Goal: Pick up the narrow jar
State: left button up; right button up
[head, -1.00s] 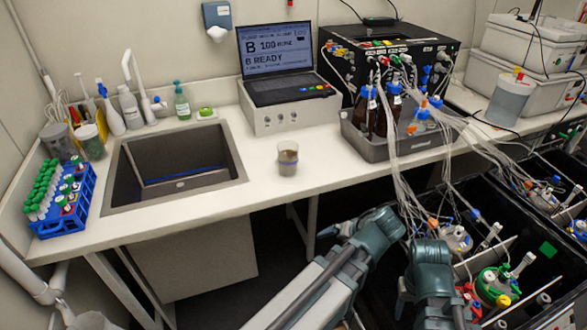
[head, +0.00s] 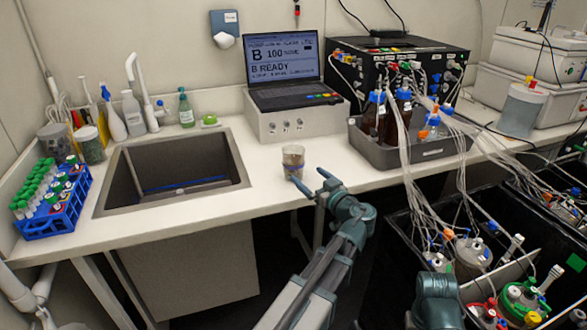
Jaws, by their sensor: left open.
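The narrow jar (head: 292,157) appears to be the small clear cup-like vessel with brownish contents. It stands upright on the white counter, right of the sink. My left gripper (head: 309,177) is open and empty at the counter's front edge, just right of and nearer than the jar. Its left fingertip overlaps the jar's lower right side in the picture; whether it touches cannot be told. Part of my right arm shows at the bottom right, but its gripper is not visible.
The sink (head: 240,184) lies left of the jar. The laptop (head: 284,72) sits on a white box behind it. A grey tray (head: 420,153) of bottles with trailing tubes stands to the right. A blue tube rack (head: 75,212) is far left. Counter around the jar is clear.

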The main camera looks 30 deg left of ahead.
aim_at(299, 168)
pick_arm(q)
jog(key=x, duration=0.5)
jog(key=x, duration=0.5)
jog(key=shift+w+a+r, duration=0.1)
jog(key=shift+w+r, duration=0.1)
jog(key=shift+w, duration=0.05)
jog(key=c, duration=1.2)
